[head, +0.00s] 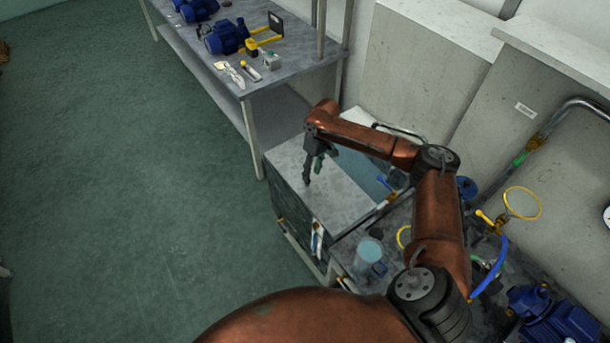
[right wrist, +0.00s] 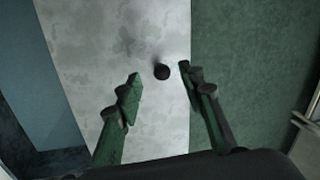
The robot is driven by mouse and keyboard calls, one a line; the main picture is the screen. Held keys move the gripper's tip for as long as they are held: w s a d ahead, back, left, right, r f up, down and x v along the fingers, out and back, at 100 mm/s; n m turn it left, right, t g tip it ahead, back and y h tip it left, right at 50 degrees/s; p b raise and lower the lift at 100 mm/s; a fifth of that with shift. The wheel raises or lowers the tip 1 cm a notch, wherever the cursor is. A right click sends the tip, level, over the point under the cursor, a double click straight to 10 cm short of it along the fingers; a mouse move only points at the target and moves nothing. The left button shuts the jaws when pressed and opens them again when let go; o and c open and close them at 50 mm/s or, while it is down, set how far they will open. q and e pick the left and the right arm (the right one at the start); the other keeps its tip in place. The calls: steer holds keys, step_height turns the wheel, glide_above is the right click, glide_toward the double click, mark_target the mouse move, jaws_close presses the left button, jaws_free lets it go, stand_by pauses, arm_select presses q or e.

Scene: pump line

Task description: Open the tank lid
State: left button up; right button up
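The tank lid (head: 345,197) is a pale grey, mottled metal plate on top of the tank in the middle of the head view. In the right wrist view the lid (right wrist: 125,35) runs as a light band with a small dark round knob (right wrist: 162,72) on it. My right gripper (head: 313,172) is above the lid's left part, pointing down. In the right wrist view its green fingers (right wrist: 158,85) are spread apart, with the knob showing between their tips. I cannot tell whether they touch it. My left gripper is out of view.
A bench (head: 262,78) with blue pumps (head: 226,37) and small tools stands behind at upper left. A clear jug (head: 368,256), a blue hose (head: 490,270) and a yellow ring (head: 522,203) are near my right arm. The green floor (head: 130,200) at left is clear.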

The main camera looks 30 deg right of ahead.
steer(key=shift+s+a+f, duration=0.2)
steer(key=shift+a+f, duration=0.35)
steer(key=shift+f, duration=0.35)
steer(key=w+f, duration=0.2)
steer(key=shift+a+f, duration=0.2)
steer(key=shift+f, duration=0.2)
steer(key=shift+s+d+r, duration=0.25)
steer(key=shift+s+r, duration=0.1)
steer(key=shift+s, duration=0.2)
steer(key=shift+c, duration=0.4)
steer(key=shift+w+a+f, duration=0.15)
steer(key=shift+w+f, duration=0.15)
steer(key=shift+w, duration=0.1)
steer(key=c, duration=0.3)
steer(key=shift+s+r, duration=0.15)
steer(key=shift+s, duration=0.1)
steer(key=c, duration=0.4)
jaws_close()
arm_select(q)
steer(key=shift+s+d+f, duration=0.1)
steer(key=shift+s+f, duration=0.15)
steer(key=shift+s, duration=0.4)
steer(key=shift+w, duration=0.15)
